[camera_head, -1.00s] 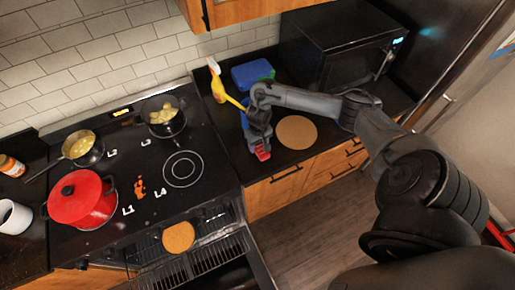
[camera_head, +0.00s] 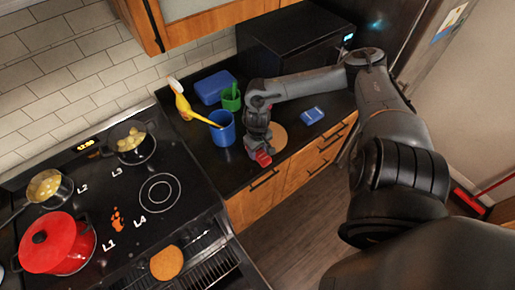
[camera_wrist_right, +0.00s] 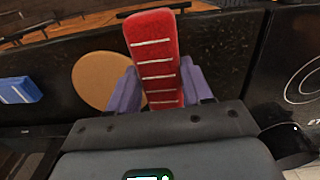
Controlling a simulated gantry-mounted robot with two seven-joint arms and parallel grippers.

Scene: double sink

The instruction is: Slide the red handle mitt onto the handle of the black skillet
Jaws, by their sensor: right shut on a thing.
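The red mitt (camera_head: 264,158) is in my right gripper (camera_head: 260,148), above the counter by its front edge. In the right wrist view the mitt (camera_wrist_right: 155,60) is long, with pale stripes, and stands between the two purple fingers of my right gripper (camera_wrist_right: 162,92), which are shut on it. A dark pan (camera_head: 48,187) with yellow food sits at the back left of the stove, its long handle (camera_head: 14,213) pointing left and towards the front. I cannot tell for sure that it is the skillet. My left gripper is not in view.
A red lidded pot (camera_head: 58,243) stands front left on the stove, and a dark pot (camera_head: 132,142) at the back. A blue cup (camera_head: 222,130), a yellow spray bottle (camera_head: 185,103), a round cork mat (camera_head: 279,137) and a blue sponge (camera_head: 312,115) are on the counter. Burner L4 (camera_head: 159,193) is bare.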

